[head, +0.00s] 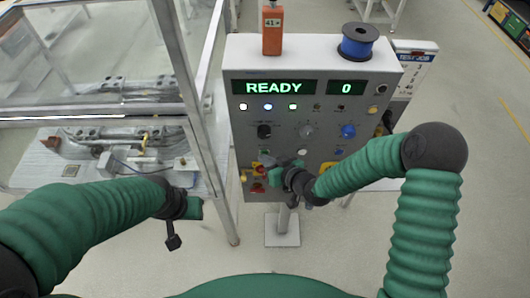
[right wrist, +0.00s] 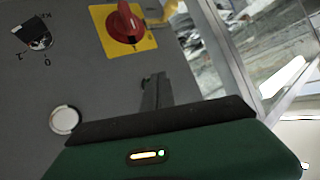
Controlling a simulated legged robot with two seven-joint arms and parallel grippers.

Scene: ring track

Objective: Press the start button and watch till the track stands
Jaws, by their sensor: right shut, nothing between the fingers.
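The grey control panel (head: 300,115) shows a lit READY sign (head: 274,88) and a counter reading 0 (head: 346,88). Below are small lamps, several knobs and buttons; no start label is readable. My right gripper (head: 270,163) is shut and empty, in front of the panel's lower left part, hiding some controls. In the right wrist view its dark fingers (right wrist: 158,90) are near a white round button (right wrist: 64,119); contact cannot be told. My left gripper (head: 188,209) hangs left of the panel, its jaws unclear. Metal track-like parts (head: 137,88) lie behind the glass.
A red rotary switch (right wrist: 124,22) on a yellow plate and a key switch (right wrist: 38,38) are close to my right fingers. An orange device (head: 272,30) and a blue spool (head: 358,41) stand on the panel's top. A glazed frame (head: 208,110) stands at left.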

